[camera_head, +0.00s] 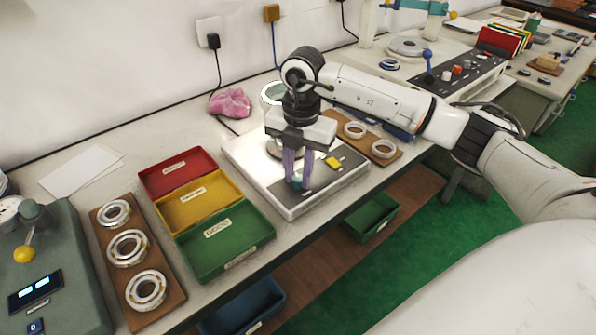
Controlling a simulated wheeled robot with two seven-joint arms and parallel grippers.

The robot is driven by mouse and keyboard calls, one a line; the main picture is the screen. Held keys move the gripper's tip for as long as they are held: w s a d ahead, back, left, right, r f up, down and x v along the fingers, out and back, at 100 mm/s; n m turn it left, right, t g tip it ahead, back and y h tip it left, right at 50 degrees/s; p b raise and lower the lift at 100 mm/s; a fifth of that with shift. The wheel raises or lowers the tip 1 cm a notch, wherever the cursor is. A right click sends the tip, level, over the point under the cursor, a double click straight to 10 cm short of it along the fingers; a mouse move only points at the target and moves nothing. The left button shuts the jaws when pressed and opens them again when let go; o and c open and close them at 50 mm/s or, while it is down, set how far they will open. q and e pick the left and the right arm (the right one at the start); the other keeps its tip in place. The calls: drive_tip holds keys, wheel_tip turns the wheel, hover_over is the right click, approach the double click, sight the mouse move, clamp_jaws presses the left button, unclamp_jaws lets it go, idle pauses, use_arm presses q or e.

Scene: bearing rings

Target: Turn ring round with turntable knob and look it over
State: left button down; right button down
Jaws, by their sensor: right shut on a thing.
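My right gripper (298,184) reaches down over the white inspection unit (240,156) with its purple fingers closed on the small teal turntable knob (297,182) on the unit's dark front panel. The fingers hide part of the knob. Behind the gripper, a pale round shape that looks like the turntable with a ring (273,149) shows only in part; the gripper body covers the rest, so the ring's surface cannot be judged. A yellow button (333,162) sits right of the knob. My left gripper is out of view.
Red (178,171), yellow (199,201) and green (226,240) bins stand left of the unit. A wooden board (163,293) with three bearing rings lies further left. Another board (373,144) with rings lies to the right, under my arm. A pink cloth (230,103) lies behind.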

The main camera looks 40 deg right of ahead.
sight(300, 179)
drive_tip(key=c, duration=1.5)
unclamp_jaws()
drive_tip(key=r, duration=1)
drive_tip(key=shift+s+d+r, duration=0.1)
drive_tip(key=shift+s+r, duration=0.1)
